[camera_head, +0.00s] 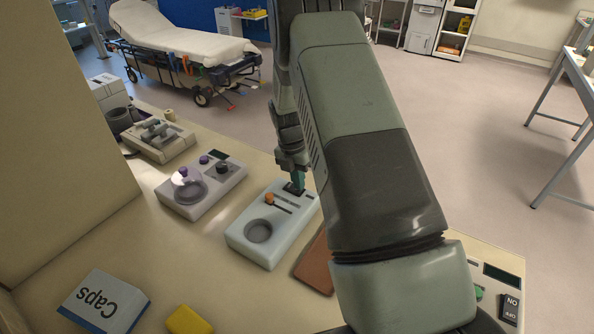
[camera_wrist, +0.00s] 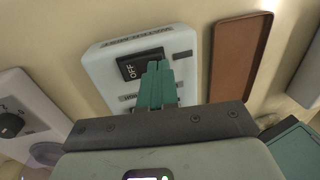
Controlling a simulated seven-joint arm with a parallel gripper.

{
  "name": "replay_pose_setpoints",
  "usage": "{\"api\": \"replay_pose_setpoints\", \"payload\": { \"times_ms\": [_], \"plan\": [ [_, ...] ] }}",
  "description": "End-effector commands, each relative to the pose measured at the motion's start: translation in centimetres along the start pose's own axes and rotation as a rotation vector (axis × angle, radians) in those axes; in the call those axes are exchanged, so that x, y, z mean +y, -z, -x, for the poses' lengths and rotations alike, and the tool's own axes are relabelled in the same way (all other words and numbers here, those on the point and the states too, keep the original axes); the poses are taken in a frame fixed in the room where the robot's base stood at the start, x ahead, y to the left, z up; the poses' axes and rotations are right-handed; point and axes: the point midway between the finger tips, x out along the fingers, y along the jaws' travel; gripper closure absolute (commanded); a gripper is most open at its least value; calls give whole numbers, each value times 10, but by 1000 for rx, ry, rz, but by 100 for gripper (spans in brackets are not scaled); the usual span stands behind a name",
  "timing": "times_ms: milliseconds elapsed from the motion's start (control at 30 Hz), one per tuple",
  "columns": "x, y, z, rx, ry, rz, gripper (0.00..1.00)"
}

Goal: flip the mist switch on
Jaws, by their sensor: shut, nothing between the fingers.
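The pale blue-white box (camera_head: 240,236) stands on the counter, with a round recess and an orange-knobbed lever (camera_head: 269,199) on top. In the wrist view, the box (camera_wrist: 100,72) carries a black rocker switch (camera_wrist: 130,68) marked OFF, under a small label I cannot read fully. My gripper (camera_head: 298,182) is over the far end of this box. In the wrist view, the teal fingers of my gripper (camera_wrist: 158,66) are shut together and empty. Their tips overlap the switch's right part; I cannot tell whether they touch it. In the head view, my gripper largely hides the switch.
A brown tray (camera_head: 314,265) lies right of the box. A white device with a round lid (camera_head: 185,190) stands left. A panel with an ON/OFF switch (camera_head: 510,308) is at lower right. A Caps box (camera_head: 103,300) and a yellow block (camera_head: 188,320) lie in front.

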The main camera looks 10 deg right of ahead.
Motion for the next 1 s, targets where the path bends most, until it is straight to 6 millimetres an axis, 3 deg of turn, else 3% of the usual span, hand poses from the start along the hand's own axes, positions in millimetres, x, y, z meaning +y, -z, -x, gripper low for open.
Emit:
{"api": "replay_pose_setpoints", "payload": {
  "times_ms": [500, 1000],
  "plan": [
    [-3, -1, -7, 3, -53, -3, 100],
    [7, -1, -1, 0, -49, 1, 100]
  ]
}}
